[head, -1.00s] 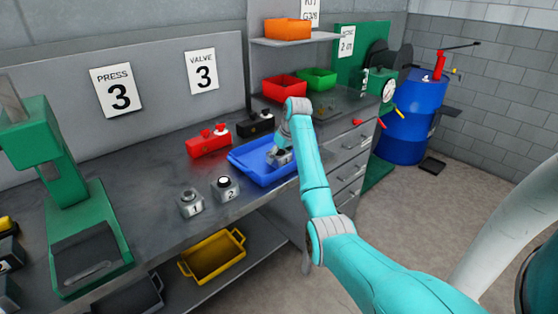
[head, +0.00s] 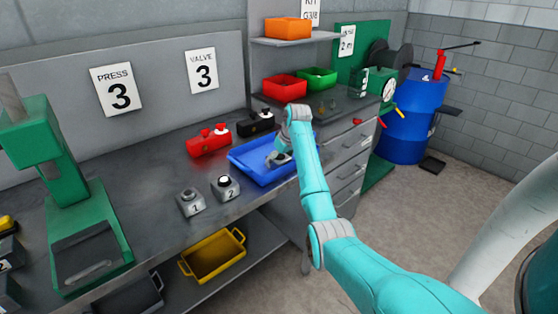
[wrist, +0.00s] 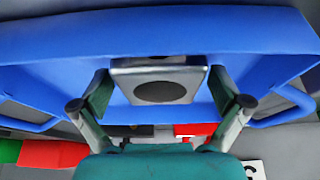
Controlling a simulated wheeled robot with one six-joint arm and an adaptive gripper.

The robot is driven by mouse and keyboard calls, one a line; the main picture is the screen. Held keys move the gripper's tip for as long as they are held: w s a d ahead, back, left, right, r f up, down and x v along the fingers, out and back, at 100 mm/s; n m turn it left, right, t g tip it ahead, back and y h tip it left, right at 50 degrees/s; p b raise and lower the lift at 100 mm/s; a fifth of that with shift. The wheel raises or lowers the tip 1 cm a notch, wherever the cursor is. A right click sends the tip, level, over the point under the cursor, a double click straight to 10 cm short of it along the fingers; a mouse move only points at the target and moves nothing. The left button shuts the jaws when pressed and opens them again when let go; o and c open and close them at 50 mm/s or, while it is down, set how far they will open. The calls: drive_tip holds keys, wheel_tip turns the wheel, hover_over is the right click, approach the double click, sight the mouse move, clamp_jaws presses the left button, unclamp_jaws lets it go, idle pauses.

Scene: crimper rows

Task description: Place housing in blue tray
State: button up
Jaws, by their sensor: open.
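The housing is a grey metal block (wrist: 158,84) with a dark round opening, seen in the wrist view. It is inside the blue tray (wrist: 240,30), over the tray's floor; I cannot tell if it fully rests there. My gripper (wrist: 160,95) is open, with one finger on each side of the housing and small gaps visible. In the head view the blue tray (head: 240,163) lies on the bench, and my gripper (head: 280,157) reaches down into its right part. The housing is hard to separate from the gripper there.
A red valve block (head: 209,144) and a black one (head: 255,125) stand behind the tray. A green press (head: 65,190) is far left. Red (head: 285,87) and green (head: 318,77) bins stand at the back right.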

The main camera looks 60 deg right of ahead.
drive_tip(key=v, duration=1.2)
drive_tip(key=shift+s+r, duration=0.1)
